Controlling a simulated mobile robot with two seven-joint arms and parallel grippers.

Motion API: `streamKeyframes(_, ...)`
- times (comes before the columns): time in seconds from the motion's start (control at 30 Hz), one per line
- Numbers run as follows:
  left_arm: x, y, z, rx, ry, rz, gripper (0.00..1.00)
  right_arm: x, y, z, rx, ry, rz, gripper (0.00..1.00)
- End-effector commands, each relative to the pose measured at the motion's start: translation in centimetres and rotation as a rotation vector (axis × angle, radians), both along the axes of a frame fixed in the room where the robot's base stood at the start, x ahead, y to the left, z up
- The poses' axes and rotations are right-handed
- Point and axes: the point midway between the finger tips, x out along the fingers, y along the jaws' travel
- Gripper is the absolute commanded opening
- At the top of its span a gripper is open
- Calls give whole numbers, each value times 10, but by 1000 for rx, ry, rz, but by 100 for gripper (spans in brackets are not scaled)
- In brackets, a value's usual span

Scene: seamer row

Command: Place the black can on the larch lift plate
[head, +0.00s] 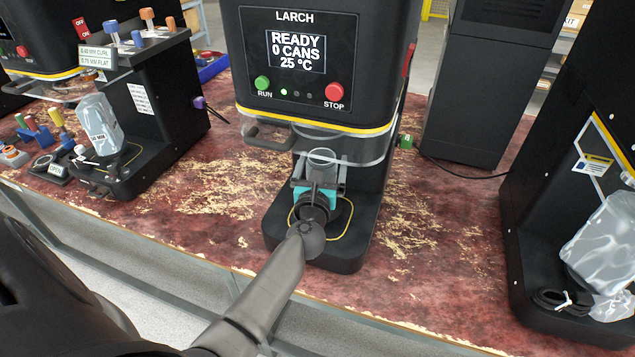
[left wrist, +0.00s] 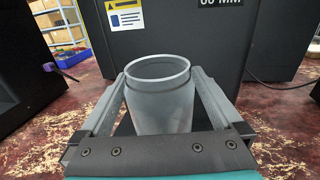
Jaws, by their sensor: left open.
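An open-topped can (head: 321,158) stands upright at the Larch seamer (head: 318,60), under its clear guard. It looks grey rather than black, and it also shows in the left wrist view (left wrist: 160,95). My left gripper (head: 320,178) is open, with one finger on each side of the can. The wrist view shows the can between the fingers; I cannot tell whether they touch it. The Larch lift plate (head: 343,208) is mostly hidden behind my gripper, inside a yellow outline on the black base. The can's foot is hidden. My right gripper is out of view.
The Larch display reads ready, 0 cans. Another seamer with a bagged item (head: 100,125) stands at left, and a black machine with a plastic-wrapped item (head: 603,245) at right. The worn red bench top (head: 430,240) is clear on both sides of the Larch base.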

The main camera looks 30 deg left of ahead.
Motion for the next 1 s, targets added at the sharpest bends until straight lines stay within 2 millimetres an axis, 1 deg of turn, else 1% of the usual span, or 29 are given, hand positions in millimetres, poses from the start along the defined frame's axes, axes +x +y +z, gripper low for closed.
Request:
streamKeyframes(0.03,-9,-4,0,-1,2,1,100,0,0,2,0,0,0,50)
streamKeyframes(0.3,-55,-25,-1,-2,2,1,100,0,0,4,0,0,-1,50)
streamKeyframes(0.5,-82,-37,-1,0,1,1,100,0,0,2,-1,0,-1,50)
streamKeyframes(0.7,-94,-43,0,-1,0,1,100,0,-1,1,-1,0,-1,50)
streamKeyframes(1.0,-96,-44,1,-1,0,1,100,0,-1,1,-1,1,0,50)
